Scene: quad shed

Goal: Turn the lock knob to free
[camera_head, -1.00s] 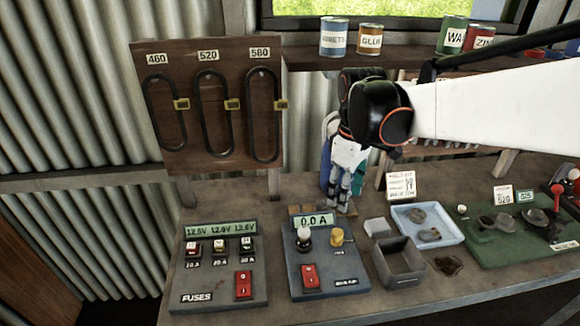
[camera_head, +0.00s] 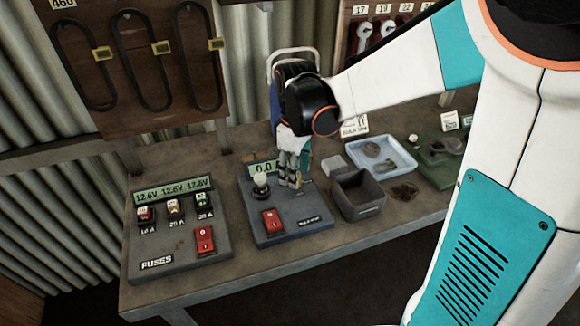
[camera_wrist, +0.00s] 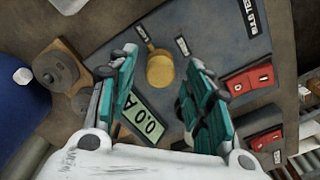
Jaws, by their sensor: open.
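The yellow knob (camera_wrist: 160,68) sits on the grey panel box (camera_wrist: 112,40), with its narrow pointer end aimed toward the upper left in the wrist view. Two small label plates lie by it, too small to read. My gripper (camera_wrist: 165,62) is open, pointing down, with one finger on each side of the knob; I cannot tell if either touches it. In the head view my gripper (camera_head: 291,180) hides the knob on the same box (camera_head: 290,232). The box's display (camera_wrist: 146,119) reads 0.0 A.
A red switch (camera_head: 272,221) and a pale bulb (camera_head: 261,180) stand on the box. The fuse box (camera_head: 178,239) is left of it. A grey open bin (camera_head: 361,206) and a blue tray (camera_head: 405,158) are to the right. The bench front is clear.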

